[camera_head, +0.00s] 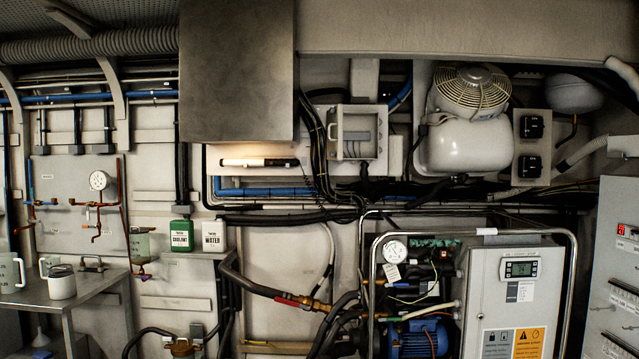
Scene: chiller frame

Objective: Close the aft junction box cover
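A small light-grey junction box (357,133) is on the wall at centre, between the large grey metal panel and the white compressor. Its front is open and grey rows of fittings show inside. A pale strip at its left edge may be the cover seen nearly edge-on; I cannot tell for certain. Whether this is the aft box is not marked. Neither of my grippers shows in this view.
A grey metal panel (237,70) juts out left of the box, with a lit lamp bar (259,162) below. Black cables run beside the box. A white compressor (465,145) is to the right. A chiller unit with a tubular frame (572,265) stands below right.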

